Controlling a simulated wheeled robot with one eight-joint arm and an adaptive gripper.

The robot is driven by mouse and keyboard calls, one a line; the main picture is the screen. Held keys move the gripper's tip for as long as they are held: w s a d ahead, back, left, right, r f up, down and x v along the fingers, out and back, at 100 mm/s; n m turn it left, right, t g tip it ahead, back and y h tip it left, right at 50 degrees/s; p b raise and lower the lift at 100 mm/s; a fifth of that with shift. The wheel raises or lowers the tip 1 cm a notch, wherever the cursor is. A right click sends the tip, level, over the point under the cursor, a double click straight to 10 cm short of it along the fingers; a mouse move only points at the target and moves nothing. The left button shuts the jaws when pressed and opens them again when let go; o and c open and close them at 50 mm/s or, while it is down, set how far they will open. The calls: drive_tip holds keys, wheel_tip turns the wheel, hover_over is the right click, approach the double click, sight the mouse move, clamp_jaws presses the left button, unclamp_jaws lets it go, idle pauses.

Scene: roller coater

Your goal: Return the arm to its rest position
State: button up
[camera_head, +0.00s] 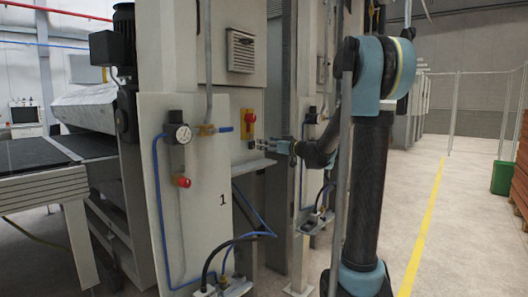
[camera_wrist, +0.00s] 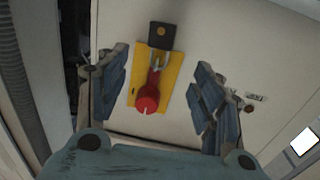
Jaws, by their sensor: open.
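My gripper (camera_head: 268,145) is at the end of my arm (camera_head: 320,153), which reaches left toward the grey machine panel. Its fingers are apart and hold nothing. In the wrist view, my gripper's two blue-grey fingers (camera_wrist: 160,82) stand left and right of a yellow plate (camera_wrist: 168,72). The plate bears a red knob (camera_wrist: 147,103), with a dark block (camera_wrist: 162,36) with a brassy spot at its other end. In the head view, the yellow plate (camera_head: 248,122) is on the panel just left of and above the fingers. I cannot tell whether the fingers touch anything.
A small ledge (camera_head: 253,165) juts out below my gripper. A pressure gauge (camera_head: 182,134), a red knob (camera_head: 183,182) and blue hoses (camera_head: 157,205) are on the panel to the left. Open floor with a yellow line (camera_head: 423,230) lies to the right.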

drive_tip(key=s+d+f+m+g+h, duration=0.15)
drive_tip(key=s+f, duration=0.25)
drive_tip(key=s, duration=0.4)
drive_tip(key=s+d+f+g+h, duration=0.1)
drive_tip(key=s+f+g, duration=0.1)
drive_tip(key=s+f, duration=0.35)
drive_tip(key=s+d+f+m+g+h, duration=0.1)
drive_tip(key=s+f+g+h, duration=0.15)
drive_tip(key=s, duration=0.65)
drive_tip(key=s+d+f+m+g+h, duration=0.2)
drive_tip(key=s+d+f+m+h, duration=0.1)
drive_tip(key=s+d+f, duration=0.5)
drive_tip(key=s+d+f+m+g+h, duration=0.2)
drive_tip(key=s+d+f+h, duration=0.3)
drive_tip(key=s+d+f, duration=0.4)
drive_tip(key=s+f+m, duration=0.1)
drive_tip(key=s, duration=0.5)
drive_tip(key=shift+s+d+f+m, duration=0.15)
drive_tip(key=shift+s+m, duration=0.1)
drive_tip(key=shift+m, duration=0.1)
drive_tip(key=shift+w+f, duration=0.2)
drive_tip(key=shift+w, duration=0.3)
